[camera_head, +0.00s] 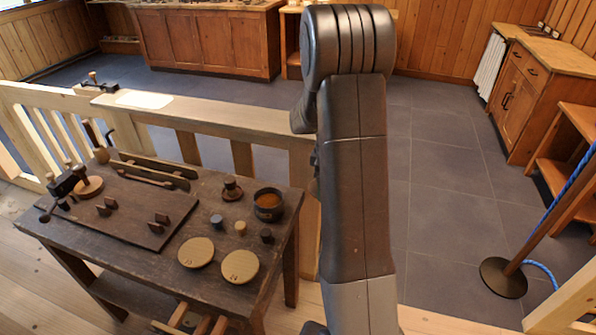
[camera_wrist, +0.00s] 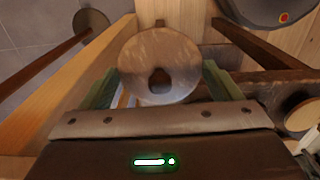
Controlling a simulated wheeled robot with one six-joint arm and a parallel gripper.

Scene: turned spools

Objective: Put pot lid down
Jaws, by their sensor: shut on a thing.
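In the wrist view a round, pale brown lid-like disc (camera_wrist: 160,48) with a dark knob sits between the two greenish fingers of my gripper (camera_wrist: 162,88). My gripper is shut on it, and the knob faces the camera. In the head view the gripper and the lid do not show; my arm fills the middle of the picture. A dark round pot (camera_head: 268,213) with brown inside stands uncovered near the right end of the dark workbench (camera_head: 120,240).
Two pale wooden discs (camera_head: 196,252) lie at the bench's front right, with small pegs behind. A board (camera_head: 130,210) with upright pieces takes up the left part. A wooden railing (camera_head: 220,117) runs behind the bench. A post with blue rope (camera_head: 503,278) stands at right.

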